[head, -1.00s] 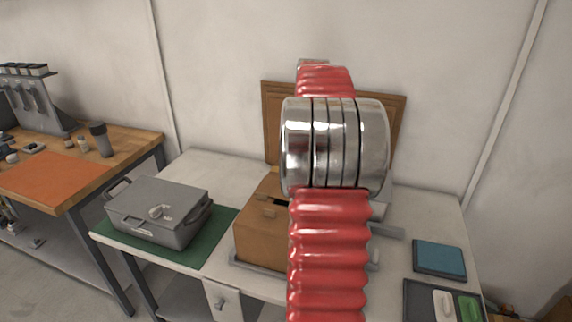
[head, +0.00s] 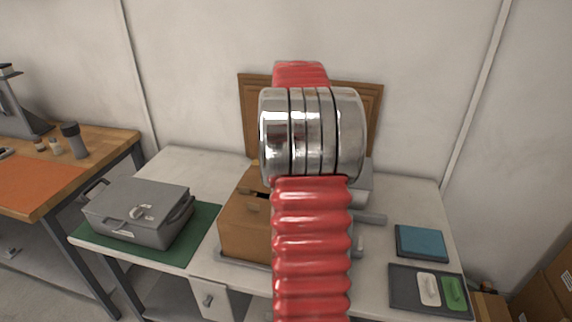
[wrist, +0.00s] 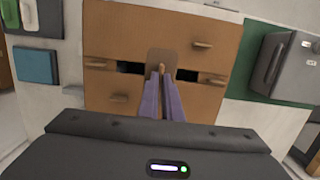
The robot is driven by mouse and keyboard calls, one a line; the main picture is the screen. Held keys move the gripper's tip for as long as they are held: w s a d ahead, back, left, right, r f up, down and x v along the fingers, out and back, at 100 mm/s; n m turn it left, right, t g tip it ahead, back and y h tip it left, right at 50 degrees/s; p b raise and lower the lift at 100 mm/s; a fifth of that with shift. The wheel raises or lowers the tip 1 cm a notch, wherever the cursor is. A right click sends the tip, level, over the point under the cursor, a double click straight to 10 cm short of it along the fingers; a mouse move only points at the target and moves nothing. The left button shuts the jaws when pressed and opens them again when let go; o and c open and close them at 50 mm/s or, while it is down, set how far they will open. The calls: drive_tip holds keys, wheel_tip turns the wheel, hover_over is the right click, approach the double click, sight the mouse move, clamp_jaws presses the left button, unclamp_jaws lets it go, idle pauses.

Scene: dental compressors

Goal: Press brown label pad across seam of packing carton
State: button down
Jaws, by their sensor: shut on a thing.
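The packing carton (head: 238,226) is a brown box standing on the white table, partly hidden behind my arm in the head view. In the wrist view the carton (wrist: 112,40) shows a dark open seam (wrist: 210,77) running across its top. My gripper (wrist: 166,76) has purple fingers, shut on the small tan grip of the brown label pad (wrist: 158,55). The pad is over the middle of the seam, with dark gap visible on both sides. I cannot tell whether the pad touches the carton. The head view hides the gripper and pad behind my arm.
A grey case (head: 140,213) sits on a green mat (head: 205,232) left of the carton. A blue block (head: 421,242) and a dark tray (head: 405,285) with white and green pieces lie at the right. A brown panel (head: 250,105) stands behind. Small tabs (wrist: 203,44) stick up from the carton.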

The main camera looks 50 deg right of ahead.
drive_tip(key=shift+f, duration=2)
drive_tip(key=shift+f, duration=0.7)
idle(1.0)
drive_tip(key=c, duration=1.9)
unclamp_jaws()
drive_tip(key=shift+o, duration=0.2)
drive_tip(key=shift+r, duration=0.15)
drive_tip(key=shift+d+r, duration=0.1)
drive_tip(key=shift+r, duration=0.15)
drive_tip(key=r, duration=0.4)
drive_tip(key=d+r, duration=0.1)
drive_tip(key=r, duration=0.8)
drive_tip(key=shift+w+d, duration=0.35)
drive_tip(key=shift+w, duration=0.05)
drive_tip(key=shift+w+d+f, duration=0.1)
